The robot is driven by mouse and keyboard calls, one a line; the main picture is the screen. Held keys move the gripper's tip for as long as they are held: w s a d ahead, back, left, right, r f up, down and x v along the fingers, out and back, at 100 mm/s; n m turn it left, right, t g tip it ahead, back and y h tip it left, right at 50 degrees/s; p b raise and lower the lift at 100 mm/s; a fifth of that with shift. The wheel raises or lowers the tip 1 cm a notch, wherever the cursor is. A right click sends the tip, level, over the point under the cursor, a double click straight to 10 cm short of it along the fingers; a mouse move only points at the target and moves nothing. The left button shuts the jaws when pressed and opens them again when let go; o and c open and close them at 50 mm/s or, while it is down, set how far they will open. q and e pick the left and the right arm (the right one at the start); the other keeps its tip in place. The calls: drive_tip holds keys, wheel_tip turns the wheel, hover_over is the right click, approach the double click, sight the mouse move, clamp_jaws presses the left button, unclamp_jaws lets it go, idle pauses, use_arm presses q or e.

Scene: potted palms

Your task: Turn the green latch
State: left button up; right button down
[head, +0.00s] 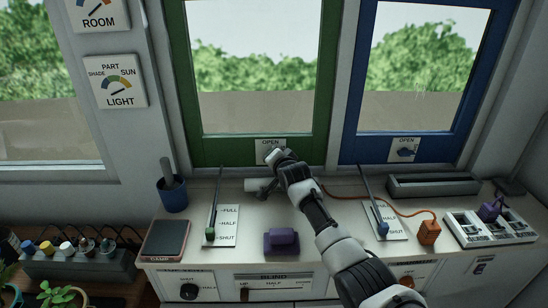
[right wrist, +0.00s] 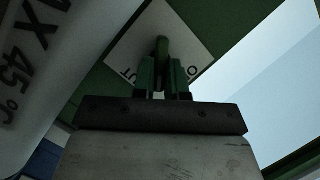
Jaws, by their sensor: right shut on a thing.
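The green-framed window (head: 262,151) stands at the back, with a white OPEN plate (head: 262,146) on its lower rail. My right gripper (head: 272,156) reaches up to this plate and covers much of it in the head view. In the right wrist view the green latch (right wrist: 162,52) stands out from the tilted white plate (right wrist: 190,40). My right gripper (right wrist: 163,75) is shut on the latch there. The latch itself is hidden behind my gripper in the head view. My left gripper is not in view.
A blue window with its own blue latch (head: 406,152) is at the right. The counter holds a blue cup (head: 173,195), a dark tablet (head: 165,240), a purple block (head: 281,241), an orange block (head: 428,232) with a cord, and two slider levers. A grey trough (head: 432,186) stands at the back right.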

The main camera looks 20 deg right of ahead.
drive_tip(key=shift+w+a+r+n+g+h+b, duration=0.15)
drive_tip(key=shift+n+g+h, duration=0.2)
drive_tip(key=shift+n+h, duration=0.6)
drive_tip(key=shift+s+a+n+g+h+b, duration=0.15)
drive_tip(key=shift+n+g+h, duration=0.25)
drive_tip(key=shift+n, duration=0.9)
drive_tip(key=shift+w+a+r+n+g+h+b, duration=0.15)
drive_tip(key=shift+n+g+h, duration=0.1)
drive_tip(key=shift+n+h, duration=0.7)
drive_tip(key=shift+n, duration=0.4)
drive_tip(key=c, duration=1.2)
unclamp_jaws()
drive_tip(key=shift+o, duration=0.2)
drive_tip(key=b+v, duration=0.1)
drive_tip(key=v, duration=0.9)
drive_tip(key=shift+s+r, duration=0.2)
drive_tip(key=shift+s, duration=0.15)
